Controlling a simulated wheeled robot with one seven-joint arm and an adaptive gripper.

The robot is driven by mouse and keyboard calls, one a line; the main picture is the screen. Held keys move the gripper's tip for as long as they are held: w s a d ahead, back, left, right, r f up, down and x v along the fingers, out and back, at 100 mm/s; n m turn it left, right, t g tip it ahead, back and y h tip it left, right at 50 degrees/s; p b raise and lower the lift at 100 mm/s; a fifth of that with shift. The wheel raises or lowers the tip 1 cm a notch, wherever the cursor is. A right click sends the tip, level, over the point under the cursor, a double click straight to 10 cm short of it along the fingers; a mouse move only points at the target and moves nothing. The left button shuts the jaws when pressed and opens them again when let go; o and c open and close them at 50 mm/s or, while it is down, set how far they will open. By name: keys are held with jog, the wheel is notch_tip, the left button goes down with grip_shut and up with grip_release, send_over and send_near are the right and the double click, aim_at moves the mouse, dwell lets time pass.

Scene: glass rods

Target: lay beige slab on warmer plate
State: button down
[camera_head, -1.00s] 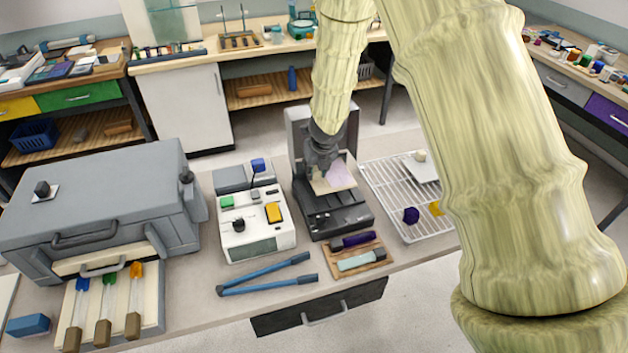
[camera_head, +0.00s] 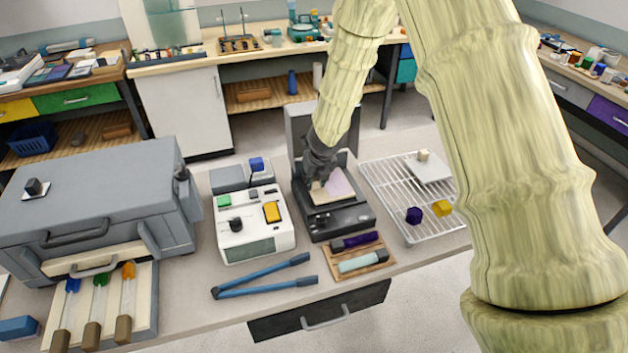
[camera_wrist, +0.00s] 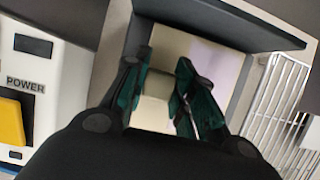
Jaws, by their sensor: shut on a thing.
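The beige slab (camera_head: 326,198) carries a lilac patch on its right part and is at the dark warmer plate (camera_head: 346,219), within its outline. I cannot tell whether its whole underside touches the plate. My gripper (camera_head: 318,183) is over the slab's left part, pointing down. In the wrist view my gripper (camera_wrist: 158,85) is shut on a small beige block-like grip on the slab (camera_wrist: 193,48). The dark rim of the warmer (camera_wrist: 225,22) shows beyond the slab. My fingers and wrist hide the slab's near part.
A white power unit (camera_head: 256,226) stands close left of the warmer. A wire rack (camera_head: 405,205) with purple and yellow cubes and a white tile is at its right. A wooden tray (camera_head: 358,258) with two handled tools and blue tongs (camera_head: 262,278) lie in front.

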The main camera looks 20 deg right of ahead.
jog(key=c, duration=1.2)
grip_release()
jog(key=shift+f, duration=0.1)
jog(key=shift+o, duration=0.2)
jog(key=shift+s+r, duration=0.1)
jog(key=shift+r, duration=0.35)
jog(key=p+v, duration=0.5)
jog(key=v, duration=0.6)
jog(key=shift+s+r, duration=0.15)
jog(key=shift+s, duration=0.05)
